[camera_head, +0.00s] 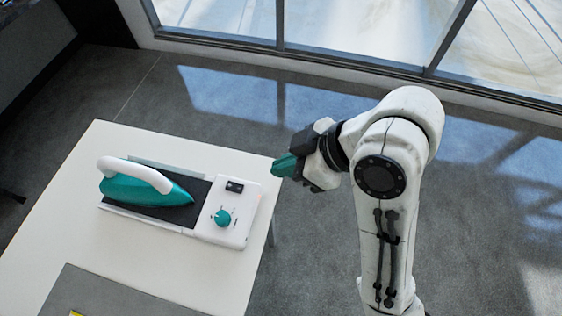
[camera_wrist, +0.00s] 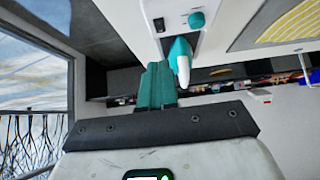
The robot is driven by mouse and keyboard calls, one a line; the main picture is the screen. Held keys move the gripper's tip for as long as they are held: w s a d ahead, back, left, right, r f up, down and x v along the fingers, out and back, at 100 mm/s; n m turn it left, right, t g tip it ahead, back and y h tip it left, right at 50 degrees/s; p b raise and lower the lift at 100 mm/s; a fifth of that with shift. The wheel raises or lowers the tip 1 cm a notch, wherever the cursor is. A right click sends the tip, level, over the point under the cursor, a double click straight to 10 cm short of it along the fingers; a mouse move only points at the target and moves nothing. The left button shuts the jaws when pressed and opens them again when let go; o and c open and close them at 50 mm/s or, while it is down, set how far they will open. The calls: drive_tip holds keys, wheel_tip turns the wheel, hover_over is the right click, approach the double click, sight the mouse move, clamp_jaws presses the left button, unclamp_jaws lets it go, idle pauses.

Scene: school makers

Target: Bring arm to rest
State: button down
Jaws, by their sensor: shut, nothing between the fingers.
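My gripper (camera_head: 285,165) is at the end of my white arm, beyond the table's right edge and above the floor in the head view. Its teal fingers are shut and empty. In the wrist view the teal fingers (camera_wrist: 156,88) stand up from a dark bar in the lower middle. The gripper is to the right of the iron station and apart from it in the head view.
A white table (camera_head: 130,262) holds a teal and white iron (camera_head: 140,190) on its station (camera_head: 238,232). A grey mat (camera_head: 110,295) lies at the near edge. Windows (camera_head: 360,25) line the back. Open floor (camera_head: 490,220) lies to the right.

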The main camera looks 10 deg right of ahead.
idle(0.3)
drive_tip(key=s+d+f+m+h, duration=0.3)
drive_tip(key=s+d+f+m, duration=0.2)
drive_tip(key=d+f+m, duration=0.45)
drive_tip(key=s+d+f+m+g+h, duration=0.1)
drive_tip(key=s+d+f+m+h, duration=0.4)
drive_tip(key=s+d+f, duration=0.6)
drive_tip(key=s+d, duration=0.2)
drive_tip(key=d, duration=0.1)
drive_tip(key=shift+d+f+g, duration=0.2)
drive_tip(key=shift+f+g, duration=0.2)
drive_tip(key=shift+a, duration=0.1)
